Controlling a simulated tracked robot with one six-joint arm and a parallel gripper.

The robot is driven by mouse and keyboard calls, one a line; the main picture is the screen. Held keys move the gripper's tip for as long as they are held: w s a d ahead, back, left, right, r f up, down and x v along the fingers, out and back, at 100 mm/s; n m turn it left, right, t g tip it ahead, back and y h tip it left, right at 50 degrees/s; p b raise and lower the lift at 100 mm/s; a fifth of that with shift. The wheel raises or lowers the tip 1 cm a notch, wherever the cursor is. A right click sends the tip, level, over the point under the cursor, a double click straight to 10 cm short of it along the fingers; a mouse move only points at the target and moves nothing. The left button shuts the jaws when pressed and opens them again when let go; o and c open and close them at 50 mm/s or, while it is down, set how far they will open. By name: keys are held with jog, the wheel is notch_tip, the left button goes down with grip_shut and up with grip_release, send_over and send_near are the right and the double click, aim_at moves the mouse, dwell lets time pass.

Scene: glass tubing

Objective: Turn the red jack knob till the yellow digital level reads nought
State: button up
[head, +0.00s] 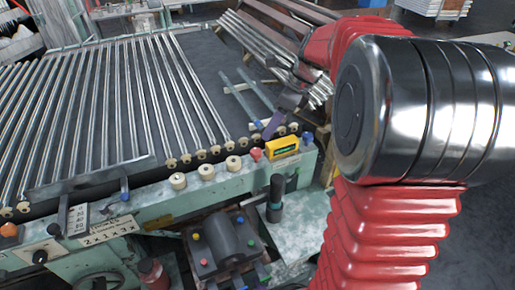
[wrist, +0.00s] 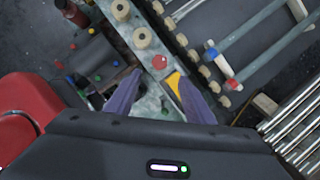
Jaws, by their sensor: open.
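The red jack knob (head: 256,154) sits on the pale green machine rail, just left of the yellow digital level (head: 282,147). The level's display is too small to read. In the wrist view the red knob (wrist: 159,62) shows between and slightly beyond my purple fingertips. The yellow level (wrist: 173,82) is beside the right finger, which partly hides it. My gripper (wrist: 157,76) is open with nothing between its fingers. In the head view its purple fingers show above and behind the level; I see no contact with the knob.
Several cream round knobs (head: 206,172) line the rail (head: 150,212) left of the red knob. A roller bed (head: 110,100) lies behind it. Loose metal bars (head: 262,45) lie at the back. A dark motor block (head: 222,240) stands in front.

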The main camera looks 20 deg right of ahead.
aim_at(256, 150)
jog(key=x, duration=1.1)
jog(key=shift+w+a+f, duration=0.1)
jog(key=shift+f, duration=0.2)
jog(key=c, duration=0.9)
jog(key=shift+a, duration=0.2)
jog(key=shift+c, duration=0.6)
jog(key=shift+o, duration=0.2)
jog(key=shift+d, duration=0.15)
jog(key=shift+c, duration=0.2)
jog(key=shift+n, duration=0.4)
